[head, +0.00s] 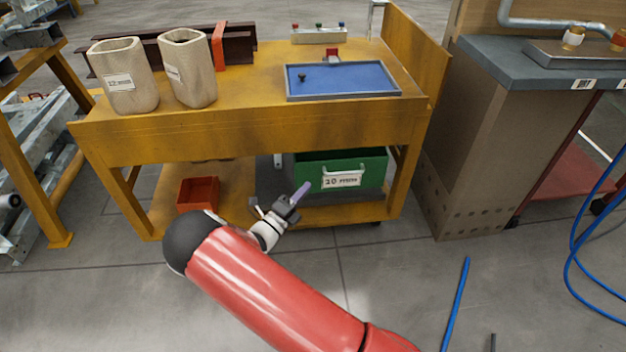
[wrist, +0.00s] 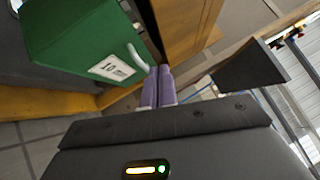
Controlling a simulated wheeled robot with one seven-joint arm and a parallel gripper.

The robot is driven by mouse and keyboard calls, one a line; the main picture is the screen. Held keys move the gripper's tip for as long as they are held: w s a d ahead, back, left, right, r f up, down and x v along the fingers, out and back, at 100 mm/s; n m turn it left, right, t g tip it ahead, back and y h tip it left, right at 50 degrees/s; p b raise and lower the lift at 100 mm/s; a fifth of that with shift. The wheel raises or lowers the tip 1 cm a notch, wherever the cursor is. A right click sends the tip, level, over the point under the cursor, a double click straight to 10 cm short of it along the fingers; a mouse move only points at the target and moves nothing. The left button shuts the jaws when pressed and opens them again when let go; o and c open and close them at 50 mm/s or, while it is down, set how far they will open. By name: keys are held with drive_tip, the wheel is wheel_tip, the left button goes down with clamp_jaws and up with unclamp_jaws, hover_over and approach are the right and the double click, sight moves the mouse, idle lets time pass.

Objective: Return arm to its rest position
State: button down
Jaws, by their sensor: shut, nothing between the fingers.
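My red arm reaches up from the bottom of the head view, bent at its dark elbow. My gripper (head: 299,195) is in front of the yellow cart's lower shelf, near the green bin. In the wrist view the two purple fingers of my gripper (wrist: 158,72) lie together, with nothing between them. In that view the fingertips appear close to the corner of the green bin (wrist: 75,35). I cannot tell the exact gap between them.
The yellow cart (head: 250,138) holds two beige containers (head: 124,78) and a blue tray (head: 340,80) on top. The green bin (head: 372,170) and a red-orange box (head: 198,193) are below. A grey-topped cabinet (head: 470,140) stands right.

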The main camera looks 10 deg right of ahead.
drive_tip(key=s+d+r+m+g+y, duration=0.4)
drive_tip(key=s+d+r+m+g, duration=0.9)
drive_tip(key=m, duration=0.8)
drive_tip(key=s+a+r+m+t+y, duration=0.1)
drive_tip(key=s+r+m+t+y, duration=0.1)
drive_tip(key=s+r+m+y, duration=0.3)
drive_tip(key=s+a+r+m+t+y, duration=0.2)
drive_tip(key=s+r+m+y, duration=0.4)
drive_tip(key=s+m, duration=0.8)
drive_tip(key=shift+s+r+m, duration=0.25)
drive_tip(key=shift+r+m, duration=0.55)
